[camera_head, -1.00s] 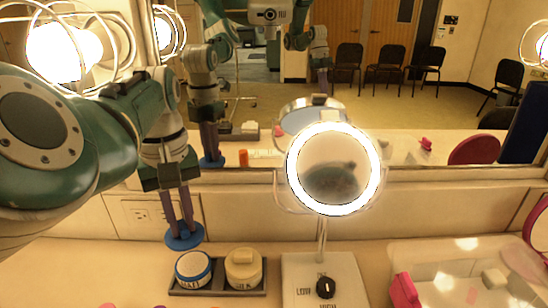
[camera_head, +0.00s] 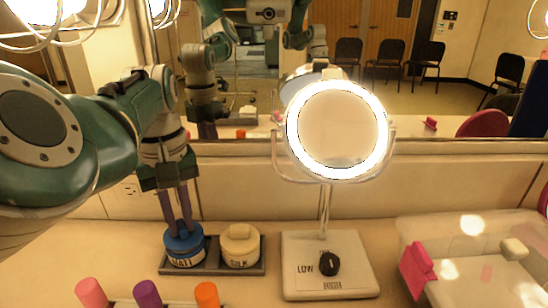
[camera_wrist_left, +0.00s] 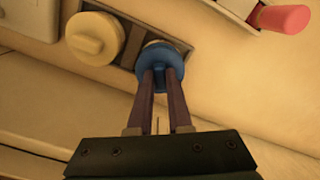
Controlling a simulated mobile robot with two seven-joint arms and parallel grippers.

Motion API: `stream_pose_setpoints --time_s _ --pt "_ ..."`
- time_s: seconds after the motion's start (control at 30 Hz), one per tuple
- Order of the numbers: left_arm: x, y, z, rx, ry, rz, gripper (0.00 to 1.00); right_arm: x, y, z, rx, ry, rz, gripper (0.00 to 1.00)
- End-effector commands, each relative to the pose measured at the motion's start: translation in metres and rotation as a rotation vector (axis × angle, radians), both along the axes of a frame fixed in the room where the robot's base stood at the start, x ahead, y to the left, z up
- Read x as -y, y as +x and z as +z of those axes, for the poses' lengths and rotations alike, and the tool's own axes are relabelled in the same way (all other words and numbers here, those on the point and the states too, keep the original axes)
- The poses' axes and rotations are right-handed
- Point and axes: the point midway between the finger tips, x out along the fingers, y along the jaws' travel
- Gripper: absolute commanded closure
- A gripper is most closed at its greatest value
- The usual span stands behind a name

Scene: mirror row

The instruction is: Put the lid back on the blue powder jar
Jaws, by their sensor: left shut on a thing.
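The blue powder jar (camera_head: 186,262) stands in the left place of a dark tray (camera_head: 213,270). My left gripper (camera_head: 181,226) is shut on the blue lid (camera_head: 184,240), which is over the jar's top. In the left wrist view the gripper (camera_wrist_left: 160,86) holds the lid (camera_wrist_left: 171,60) by its knob, and the lid hides most of the jar. From these views I cannot tell whether the lid is fully seated. A cream jar (camera_head: 240,245) with its lid on stands to the right in the same tray. My right gripper shows in neither view, apart from possible reflections.
A lit round mirror (camera_head: 337,130) on a white base (camera_head: 330,280) with a dial stands to the right. Pink, purple and orange sticks (camera_head: 148,293) stand in front. A clear bin (camera_head: 480,270) with a pink clip (camera_head: 418,268) is at the right. A large wall mirror (camera_head: 380,110) is behind.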

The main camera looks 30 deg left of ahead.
Motion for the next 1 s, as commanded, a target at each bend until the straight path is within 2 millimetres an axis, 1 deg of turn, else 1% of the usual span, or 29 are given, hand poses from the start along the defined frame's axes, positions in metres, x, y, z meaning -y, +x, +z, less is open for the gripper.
stream_pose_setpoints --time_s 0.07,0.57,1.0 --pt "-0.0001 0.0000 -0.0026 0.000 0.000 0.000 1.00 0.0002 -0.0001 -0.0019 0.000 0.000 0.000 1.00" --pt "-0.0002 -0.0001 -0.0020 0.000 0.000 0.001 1.00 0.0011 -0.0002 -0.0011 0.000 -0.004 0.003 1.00" --pt "0.0009 -0.0008 -0.0013 -0.001 0.001 0.001 1.00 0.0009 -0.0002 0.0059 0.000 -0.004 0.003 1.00"
